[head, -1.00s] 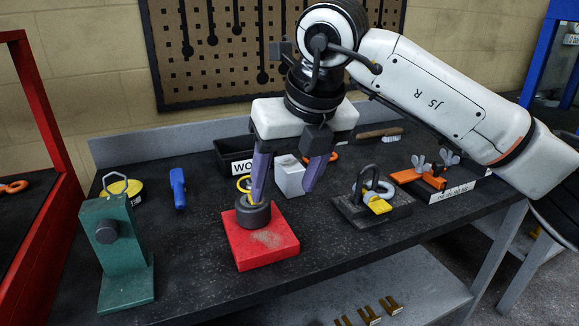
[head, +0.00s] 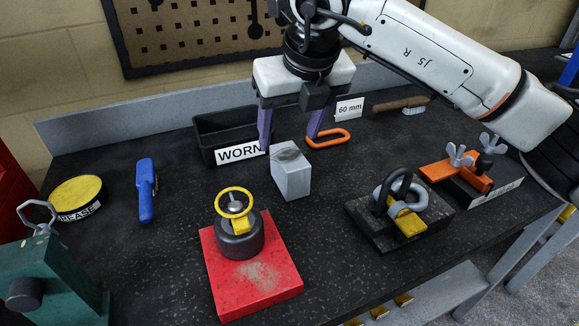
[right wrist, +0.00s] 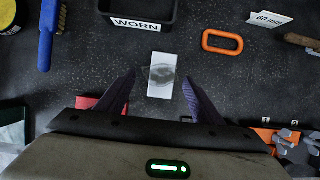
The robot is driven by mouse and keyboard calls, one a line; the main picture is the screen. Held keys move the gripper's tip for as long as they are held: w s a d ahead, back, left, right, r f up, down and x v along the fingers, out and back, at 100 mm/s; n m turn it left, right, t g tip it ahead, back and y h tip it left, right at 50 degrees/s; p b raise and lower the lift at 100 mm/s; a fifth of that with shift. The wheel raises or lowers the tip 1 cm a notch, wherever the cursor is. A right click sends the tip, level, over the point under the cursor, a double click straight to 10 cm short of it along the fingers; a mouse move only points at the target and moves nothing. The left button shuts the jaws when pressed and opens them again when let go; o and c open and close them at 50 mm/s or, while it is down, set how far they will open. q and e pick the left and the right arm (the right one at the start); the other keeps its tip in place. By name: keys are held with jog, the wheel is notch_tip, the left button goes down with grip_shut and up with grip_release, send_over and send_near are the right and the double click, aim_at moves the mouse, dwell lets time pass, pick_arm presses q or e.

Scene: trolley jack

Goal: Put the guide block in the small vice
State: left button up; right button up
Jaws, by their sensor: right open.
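The pale grey block (head: 291,178), which I take as the guide block, stands on the black bench with a dark smudge on its top. It also shows in the right wrist view (right wrist: 162,76). My right gripper (head: 290,137) is open and empty, pointing down at the block. In the right wrist view its purple fingers (right wrist: 159,82) lie on either side of the block's near part, apart from it. An orange clamp with grey wing nuts (head: 458,172), perhaps the small vice, sits at the right on a dark, labelled base. My left gripper is out of view.
A red plate (head: 262,290) bears a dark round weight with a yellow ring. Around the block are a black WORN bin (head: 205,150), an orange ring (head: 328,140) and a dark base with a padlock (head: 365,228). A green stand (head: 60,280) is at left.

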aim_at(289, 154)
jog(key=f, duration=0.2)
jog(key=w+f, duration=0.1)
jog(key=f, duration=0.1)
jog(key=shift+d+f, duration=0.15)
jog(key=shift+f, duration=0.1)
jog(key=shift+w+f+p, duration=0.15)
jog(key=shift+f+p, duration=0.15)
jog(key=shift+f, duration=0.15)
grip_shut()
jog(key=shift+r, duration=0.25)
